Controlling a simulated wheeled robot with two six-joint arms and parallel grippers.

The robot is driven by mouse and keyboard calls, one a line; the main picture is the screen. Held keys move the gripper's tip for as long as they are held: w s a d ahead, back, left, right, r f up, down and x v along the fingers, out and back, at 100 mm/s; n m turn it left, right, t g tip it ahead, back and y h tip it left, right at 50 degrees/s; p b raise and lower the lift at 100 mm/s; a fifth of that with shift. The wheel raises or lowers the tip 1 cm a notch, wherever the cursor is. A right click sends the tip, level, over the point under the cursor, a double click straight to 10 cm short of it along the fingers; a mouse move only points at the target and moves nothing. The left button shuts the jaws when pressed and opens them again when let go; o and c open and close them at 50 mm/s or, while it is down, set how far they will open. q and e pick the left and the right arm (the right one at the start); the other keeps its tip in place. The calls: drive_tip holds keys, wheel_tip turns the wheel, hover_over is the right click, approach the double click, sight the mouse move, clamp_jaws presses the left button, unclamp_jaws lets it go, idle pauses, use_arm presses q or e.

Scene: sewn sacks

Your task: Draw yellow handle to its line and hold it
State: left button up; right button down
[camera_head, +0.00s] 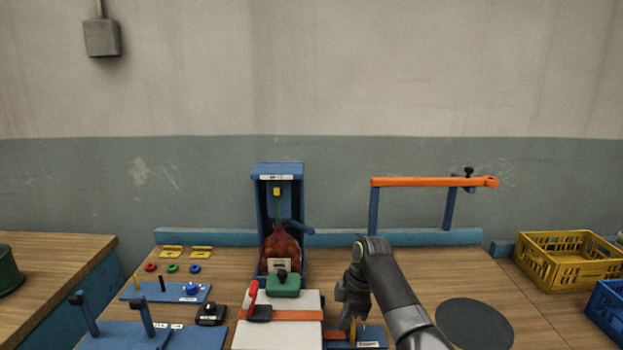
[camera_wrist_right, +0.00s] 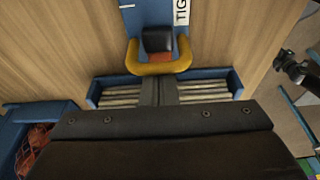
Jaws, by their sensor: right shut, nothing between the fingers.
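The yellow handle (camera_wrist_right: 160,66) is a U-shaped piece around a black block (camera_wrist_right: 158,40) on a blue plate (camera_wrist_right: 131,22) in the right wrist view. A white label beginning "TIG" and a thin white mark show on that plate. In the head view the handle (camera_head: 352,328) is a small yellow bit, mostly hidden by my right gripper (camera_head: 347,320). The right gripper (camera_wrist_right: 158,88) is shut and empty, pointing down with its fingertips right beside the handle's curved bar. I cannot tell whether they touch. My left gripper is not in view.
A red netted sack (camera_head: 281,248) hangs in a blue frame (camera_head: 259,215) at the back. A white pad (camera_head: 277,332) with an orange strap lies left of my gripper. An orange bar (camera_head: 430,182) stands behind. A dark round mat (camera_head: 474,325) and yellow crate (camera_head: 570,266) are right.

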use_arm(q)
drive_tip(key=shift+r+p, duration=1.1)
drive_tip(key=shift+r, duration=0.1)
use_arm(e)
drive_tip(key=shift+d, duration=2.25)
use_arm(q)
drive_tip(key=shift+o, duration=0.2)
